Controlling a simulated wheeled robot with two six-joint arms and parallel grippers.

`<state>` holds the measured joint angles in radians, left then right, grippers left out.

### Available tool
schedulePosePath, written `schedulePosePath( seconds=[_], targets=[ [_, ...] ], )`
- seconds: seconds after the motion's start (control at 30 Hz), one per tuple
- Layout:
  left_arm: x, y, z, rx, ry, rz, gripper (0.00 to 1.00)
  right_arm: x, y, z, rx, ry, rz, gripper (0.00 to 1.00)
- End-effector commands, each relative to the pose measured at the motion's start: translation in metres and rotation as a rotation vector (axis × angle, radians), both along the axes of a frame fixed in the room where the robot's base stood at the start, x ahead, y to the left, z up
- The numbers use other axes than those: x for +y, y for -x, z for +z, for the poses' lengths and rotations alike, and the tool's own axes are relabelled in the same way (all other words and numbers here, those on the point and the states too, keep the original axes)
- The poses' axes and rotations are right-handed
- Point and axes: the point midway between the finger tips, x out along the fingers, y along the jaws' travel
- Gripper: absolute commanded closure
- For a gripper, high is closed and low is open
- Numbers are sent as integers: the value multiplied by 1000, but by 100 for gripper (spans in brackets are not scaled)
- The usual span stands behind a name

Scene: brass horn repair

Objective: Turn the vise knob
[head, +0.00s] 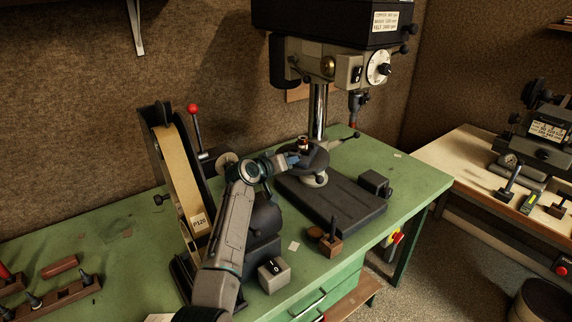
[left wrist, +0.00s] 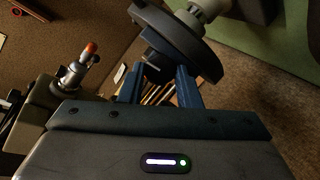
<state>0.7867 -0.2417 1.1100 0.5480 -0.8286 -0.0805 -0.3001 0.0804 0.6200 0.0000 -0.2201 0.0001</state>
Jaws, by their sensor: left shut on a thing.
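My left gripper (head: 291,160) is at the near left edge of the drill press's round dark table (head: 317,158). In the left wrist view its two blue fingers (left wrist: 159,87) stand either side of a small dark block (left wrist: 156,72), which I take for the vise knob; the fingers hide part of it. The table's dark disc (left wrist: 180,40) shows just beyond. A small copper-coloured and pale piece (head: 303,143) stands above the table by the fingers. The vise itself is hard to make out. My right gripper is not in view.
The drill chuck (head: 355,105) hangs above, right of the column (head: 318,108). A belt sander (head: 177,175) stands left of my arm. A switch box (head: 273,273) and a wooden block (head: 331,246) stand in front. The green bench (head: 416,187) is clear at right.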

Motion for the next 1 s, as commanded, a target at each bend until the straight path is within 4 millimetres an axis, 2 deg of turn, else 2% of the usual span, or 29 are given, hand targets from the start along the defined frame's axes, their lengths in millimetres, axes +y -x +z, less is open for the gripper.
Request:
schedulePosePath(
  seconds=[0.23,0.27,0.37,0.8,1.0],
  targets=[
    [-1,0,1,0,1,-1,93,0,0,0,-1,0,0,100],
    [-1,0,1,0,1,-1,68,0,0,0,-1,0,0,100],
    [-1,0,1,0,1,-1,48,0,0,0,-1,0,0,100],
    [0,0,1,-1,-1,0,48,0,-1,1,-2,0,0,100],
    [-1,-3,16,-3,-2,3,48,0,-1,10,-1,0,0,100]
  ],
)
